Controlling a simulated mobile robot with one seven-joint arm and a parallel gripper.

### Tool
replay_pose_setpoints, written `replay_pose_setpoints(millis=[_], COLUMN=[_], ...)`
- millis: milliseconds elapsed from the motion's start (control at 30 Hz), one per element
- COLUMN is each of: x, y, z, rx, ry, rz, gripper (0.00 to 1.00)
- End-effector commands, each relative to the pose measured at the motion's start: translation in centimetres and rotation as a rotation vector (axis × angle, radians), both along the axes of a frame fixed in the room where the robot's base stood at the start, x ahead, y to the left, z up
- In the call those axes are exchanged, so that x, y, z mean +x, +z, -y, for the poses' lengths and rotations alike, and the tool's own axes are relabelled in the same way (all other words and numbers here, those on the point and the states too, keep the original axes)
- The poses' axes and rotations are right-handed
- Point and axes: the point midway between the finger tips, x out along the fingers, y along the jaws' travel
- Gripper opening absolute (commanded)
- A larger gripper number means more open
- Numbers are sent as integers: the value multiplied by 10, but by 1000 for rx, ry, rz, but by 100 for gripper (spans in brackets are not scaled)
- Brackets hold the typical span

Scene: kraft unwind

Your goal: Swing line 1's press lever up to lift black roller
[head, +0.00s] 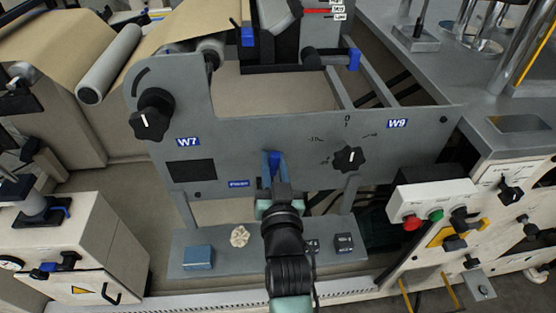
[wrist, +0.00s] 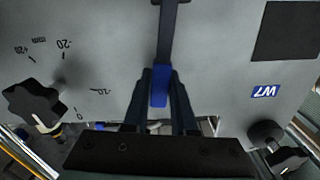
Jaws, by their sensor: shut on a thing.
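The press lever shows in the wrist view as a dark arm (wrist: 170,30) with a blue grip (wrist: 160,88), against the grey side plate. My gripper (wrist: 160,100) is shut on the blue grip, one finger on each side. In the head view my gripper (head: 274,170) is at the lower middle of the side plate (head: 270,125), with a bit of blue between its fingers. The lever's dark arm is hidden there behind my gripper. I cannot tell for sure which part is the black roller.
A black knob (head: 152,118) is beside the W7 label and another knob (head: 350,159) is right of my gripper. A control box with red and green buttons (head: 425,208) stands at the right. A blue box (head: 198,257) and a crumpled beige piece (head: 240,236) lie on the ledge below.

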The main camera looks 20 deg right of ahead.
Motion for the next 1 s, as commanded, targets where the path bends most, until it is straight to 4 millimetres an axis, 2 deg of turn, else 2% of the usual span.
replay_pose_setpoints(millis=[300, 700, 733, 800, 900, 1000], x=[2, 2, 2, 2, 2, 2], y=[3, 3, 3, 3, 2, 2], z=[-6, -7, -7, -7, -6, -5], rx=[-74, -80, -80, -79, -78, -77], ry=[4, 5, 5, 5, 3, 3], rz=[-14, -18, -18, -18, -19, -19], gripper=[0, 0, 29, 41, 55, 55])
